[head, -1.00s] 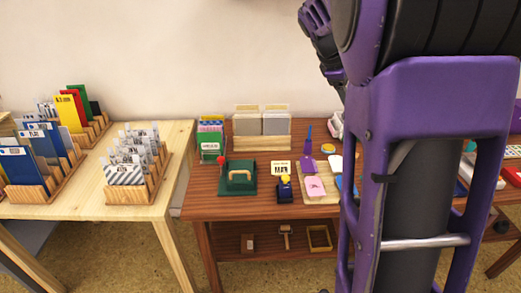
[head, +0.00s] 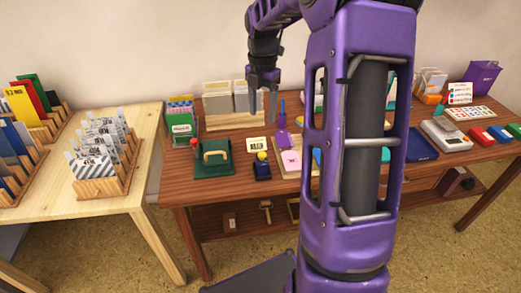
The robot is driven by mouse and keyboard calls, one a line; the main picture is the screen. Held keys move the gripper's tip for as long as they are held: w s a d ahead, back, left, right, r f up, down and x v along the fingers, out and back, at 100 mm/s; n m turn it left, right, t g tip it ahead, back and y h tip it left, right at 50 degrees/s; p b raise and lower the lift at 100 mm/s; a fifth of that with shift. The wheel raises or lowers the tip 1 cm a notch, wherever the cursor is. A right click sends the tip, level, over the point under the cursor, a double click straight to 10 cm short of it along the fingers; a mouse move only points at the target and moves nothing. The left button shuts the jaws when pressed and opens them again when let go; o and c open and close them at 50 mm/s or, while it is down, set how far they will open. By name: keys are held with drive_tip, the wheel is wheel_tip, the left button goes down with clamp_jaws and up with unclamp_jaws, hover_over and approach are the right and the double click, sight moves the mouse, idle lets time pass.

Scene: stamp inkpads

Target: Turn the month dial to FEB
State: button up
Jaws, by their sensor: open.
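A small dark blue stamp device with a yellow knob (head: 262,168) stands on the brown table in the head view. A pale yellow card (head: 256,144) with dark lettering stands just behind it; the lettering is too small to read surely. I cannot make out a month dial or its setting at this size. My gripper (head: 263,106) points down with its two fingers apart and nothing between them. It hangs above the back part of the table, higher in the picture than the blue device and apart from it.
Card holders (head: 232,122) stand behind. My arm hides part of the table's middle.

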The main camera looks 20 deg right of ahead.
sight(262, 154)
wheel_tip(262, 154, down, 15)
drive_tip(key=shift+r+b, duration=0.15)
drive_tip(key=shift+b, duration=0.95)
clamp_jaws()
